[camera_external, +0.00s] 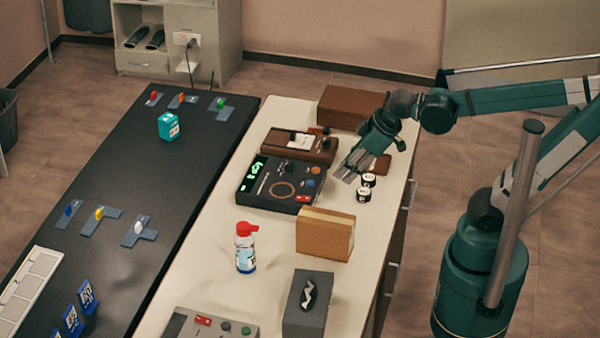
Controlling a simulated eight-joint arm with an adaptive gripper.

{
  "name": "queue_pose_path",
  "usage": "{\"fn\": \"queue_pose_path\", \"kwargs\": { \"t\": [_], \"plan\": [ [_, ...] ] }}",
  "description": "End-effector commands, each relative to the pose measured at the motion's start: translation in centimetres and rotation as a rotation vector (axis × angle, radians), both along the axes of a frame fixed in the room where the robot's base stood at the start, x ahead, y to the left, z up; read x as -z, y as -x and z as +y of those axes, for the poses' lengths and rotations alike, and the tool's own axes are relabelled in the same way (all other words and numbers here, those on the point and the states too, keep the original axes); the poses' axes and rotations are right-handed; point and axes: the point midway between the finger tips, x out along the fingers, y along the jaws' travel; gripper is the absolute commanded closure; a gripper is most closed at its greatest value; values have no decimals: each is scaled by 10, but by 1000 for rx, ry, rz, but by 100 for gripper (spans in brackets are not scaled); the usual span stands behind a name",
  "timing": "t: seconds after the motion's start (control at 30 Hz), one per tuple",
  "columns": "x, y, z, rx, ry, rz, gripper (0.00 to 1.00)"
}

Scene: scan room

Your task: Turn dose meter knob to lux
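A brown meter case (322,154) with a pale dial face (301,142) and dark knobs lies on the cream counter. A black instrument (245,190) with a green lit display, a copper-coloured ring and small knobs lies just in front of it. I cannot tell from the labels which of the two is the dose meter, and the knob markings are too small to read. My gripper (347,173) is above the counter, to the right of both instruments, pointing down and left. Its fingers look parted with nothing between them. It appears apart from both instruments.
Small black-and-white canisters (366,188) stand close below my gripper. A brown box (342,105) is at the back, a cardboard box (325,234) in front. A red-capped bottle (245,248) and grey tissue box (307,304) stand nearer. A dark table (140,190) adjoins at left.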

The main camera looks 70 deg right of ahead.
Motion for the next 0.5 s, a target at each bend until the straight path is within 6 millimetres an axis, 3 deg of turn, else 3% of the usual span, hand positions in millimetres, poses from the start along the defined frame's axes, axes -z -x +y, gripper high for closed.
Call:
{"fn": "queue_pose_path", "kwargs": {
  "t": [0.5],
  "plan": [
    [-26,-58,-23,-177,106,127,76]
  ]
}}
